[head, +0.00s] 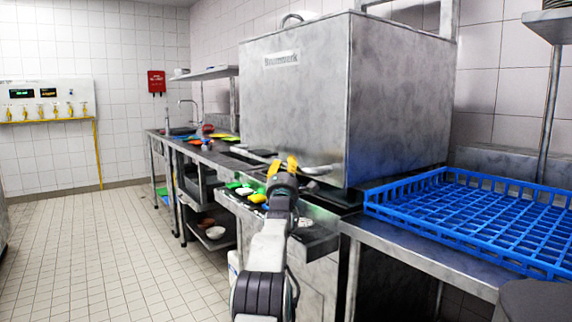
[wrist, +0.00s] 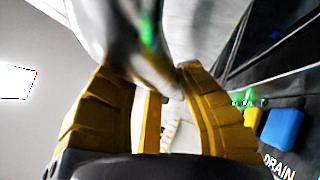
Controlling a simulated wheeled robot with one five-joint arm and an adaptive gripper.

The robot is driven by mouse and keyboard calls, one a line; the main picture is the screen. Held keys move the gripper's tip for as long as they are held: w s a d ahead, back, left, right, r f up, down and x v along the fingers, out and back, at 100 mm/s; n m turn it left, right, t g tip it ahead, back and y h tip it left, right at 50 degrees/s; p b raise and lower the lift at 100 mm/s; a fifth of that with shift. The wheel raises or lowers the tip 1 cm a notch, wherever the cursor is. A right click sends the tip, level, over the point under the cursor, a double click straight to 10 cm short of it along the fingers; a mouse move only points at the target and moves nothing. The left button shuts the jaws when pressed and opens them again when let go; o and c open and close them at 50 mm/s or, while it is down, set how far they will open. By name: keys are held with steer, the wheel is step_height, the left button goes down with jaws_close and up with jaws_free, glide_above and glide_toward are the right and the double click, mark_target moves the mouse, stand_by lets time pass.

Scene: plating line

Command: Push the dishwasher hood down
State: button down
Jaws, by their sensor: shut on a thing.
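The dishwasher hood (head: 295,105) is a large grey metal box over the machine, with its lower edge close to counter height. I cannot tell whether a gap is left under it. A metal bar handle (head: 318,170) runs along its lower front. My gripper (head: 282,166) has yellow fingers and is at this handle. In the wrist view, my gripper (wrist: 148,75) is shut on the shiny handle bar (wrist: 122,40), with a finger on each side of it. Part of the bar between the fingers is hidden.
A blue dish rack (head: 480,215) lies on the metal table right of the hood. Green, yellow and blue buttons are on the machine front below the handle; a blue one (wrist: 283,128) shows in the wrist view. Sink counters stand behind; the tiled floor (head: 95,255) at left is clear.

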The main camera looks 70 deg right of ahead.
step_height(320, 180, down, 8)
steer(key=b, duration=0.4)
steer(key=shift+b, duration=0.35)
steer(key=shift+d+r, duration=0.1)
steer(key=c, duration=0.8)
jaws_free()
steer(key=shift+r, duration=0.1)
steer(key=shift+o, duration=0.3)
steer(key=shift+r, duration=0.1)
steer(key=v, duration=1.2)
